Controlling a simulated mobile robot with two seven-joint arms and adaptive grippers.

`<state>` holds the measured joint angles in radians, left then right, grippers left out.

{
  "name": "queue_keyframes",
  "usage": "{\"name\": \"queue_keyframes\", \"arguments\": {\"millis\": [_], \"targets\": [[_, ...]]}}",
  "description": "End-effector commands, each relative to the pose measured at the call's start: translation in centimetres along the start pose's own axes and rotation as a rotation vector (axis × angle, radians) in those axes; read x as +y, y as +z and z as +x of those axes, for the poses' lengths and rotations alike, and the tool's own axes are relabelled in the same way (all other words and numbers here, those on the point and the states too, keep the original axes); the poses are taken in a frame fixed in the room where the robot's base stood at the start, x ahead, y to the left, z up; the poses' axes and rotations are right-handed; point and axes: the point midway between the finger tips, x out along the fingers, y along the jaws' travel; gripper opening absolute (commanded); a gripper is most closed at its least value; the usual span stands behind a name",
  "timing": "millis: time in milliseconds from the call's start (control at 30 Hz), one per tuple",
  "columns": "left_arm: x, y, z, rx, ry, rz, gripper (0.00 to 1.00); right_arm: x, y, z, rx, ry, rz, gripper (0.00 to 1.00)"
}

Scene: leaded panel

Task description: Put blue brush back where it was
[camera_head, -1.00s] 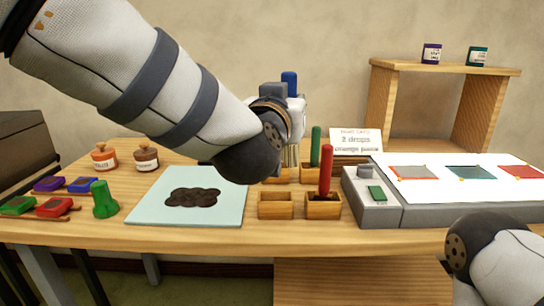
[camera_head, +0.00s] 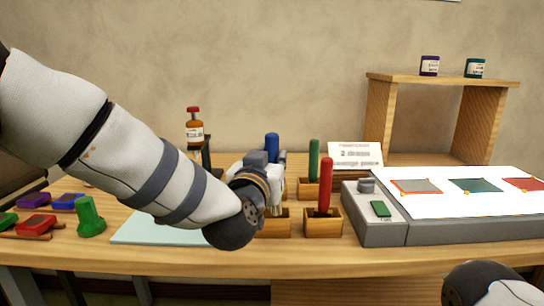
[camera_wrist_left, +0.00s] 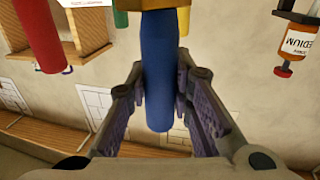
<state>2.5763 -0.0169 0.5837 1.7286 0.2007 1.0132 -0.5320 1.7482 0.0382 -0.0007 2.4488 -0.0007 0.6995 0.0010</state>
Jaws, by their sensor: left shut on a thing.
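My left gripper (camera_head: 276,190) is shut on the blue brush (camera_head: 272,147) and holds it roughly upright, handle up. In the left wrist view the blue handle (camera_wrist_left: 157,75) stands between the two fingers. The brush's lower end is just above or at the front-left wooden holder (camera_head: 274,224); I cannot tell if it is inside. The red brush (camera_head: 326,185) stands in the front-right holder (camera_head: 323,224). The green brush (camera_head: 314,160) stands in a holder behind. The back-left holder is mostly hidden by my gripper. My right gripper is out of view.
A grey light box (camera_head: 440,233) with coloured panes lies right of the holders. A pale mat (camera_head: 145,229) is partly under my left arm. A green stamp-like piece (camera_head: 90,217) and coloured pads stand left. A bottle (camera_head: 194,130) and sign (camera_head: 355,155) stand behind.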

Motion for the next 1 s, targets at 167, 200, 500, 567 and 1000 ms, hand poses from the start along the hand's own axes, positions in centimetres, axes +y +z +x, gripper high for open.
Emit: {"name": "queue_keyframes", "arguments": {"millis": [167, 200, 500, 567, 1000], "targets": [[0.0, 0.6, 0.0, 0.0, 0.0, 0.0, 0.0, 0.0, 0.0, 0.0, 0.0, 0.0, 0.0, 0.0], [0.0, 0.7, 0.0, 0.0, 0.0, 0.0, 0.0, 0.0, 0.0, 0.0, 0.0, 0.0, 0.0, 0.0], [0.0, 0.7, 0.0, 0.0, 0.0, 0.0, 0.41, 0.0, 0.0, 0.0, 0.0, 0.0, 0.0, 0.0], [0.0, 0.7, 0.0, 0.0, 0.0, 0.0, 0.41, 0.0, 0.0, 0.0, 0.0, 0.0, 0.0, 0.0], [0.1, -1.1, -5.4, 0.004, 0.002, 0.003, 0.41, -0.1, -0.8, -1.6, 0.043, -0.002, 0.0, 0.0]]}}
